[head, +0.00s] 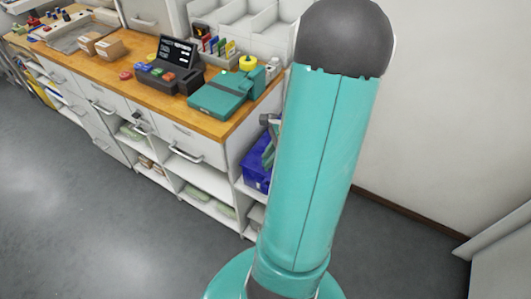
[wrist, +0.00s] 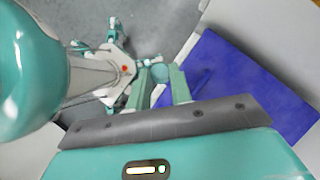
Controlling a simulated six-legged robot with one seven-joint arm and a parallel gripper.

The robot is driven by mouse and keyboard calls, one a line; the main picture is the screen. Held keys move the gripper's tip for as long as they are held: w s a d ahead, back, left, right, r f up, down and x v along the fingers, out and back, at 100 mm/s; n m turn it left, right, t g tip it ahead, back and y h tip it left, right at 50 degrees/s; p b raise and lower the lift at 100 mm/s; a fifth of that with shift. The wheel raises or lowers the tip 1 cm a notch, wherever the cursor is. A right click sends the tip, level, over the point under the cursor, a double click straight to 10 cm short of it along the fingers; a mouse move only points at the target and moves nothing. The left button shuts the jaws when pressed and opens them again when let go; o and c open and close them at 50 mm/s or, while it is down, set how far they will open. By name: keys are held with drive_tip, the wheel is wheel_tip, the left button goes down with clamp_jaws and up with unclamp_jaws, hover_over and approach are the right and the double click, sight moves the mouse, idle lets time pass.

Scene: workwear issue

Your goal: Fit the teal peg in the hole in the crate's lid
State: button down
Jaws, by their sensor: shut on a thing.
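My gripper (wrist: 160,88) shows in the wrist view, its two teal fingers shut on the teal peg (wrist: 159,72), whose round end shows between them. The blue crate (wrist: 262,92) lies to the right of the fingers in the wrist view, with its flat lid facing the camera. A dark mark shows on the lid near the right finger; I cannot tell if it is the hole or a shadow. In the head view the crate (head: 256,174) is mostly hidden behind my arm. I cannot tell how high the peg is above the lid.
In the head view a wooden-topped counter (head: 137,82) runs along the wall at left. It bears a teal press-like machine (head: 222,95), a dark till (head: 168,72) and small cardboard boxes (head: 108,47). The grey floor (head: 110,235) in front is clear.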

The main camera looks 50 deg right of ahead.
drive_tip(key=shift+s+f, duration=0.2)
drive_tip(key=shift+f, duration=1.25)
drive_tip(key=shift+s+f, duration=0.15)
drive_tip(key=shift+f, duration=1.3)
drive_tip(key=shift+f, duration=2.1)
idle(0.3)
drive_tip(key=c, duration=1.2)
unclamp_jaws()
drive_tip(key=shift+r, duration=0.1)
drive_tip(key=shift+r, duration=4.45)
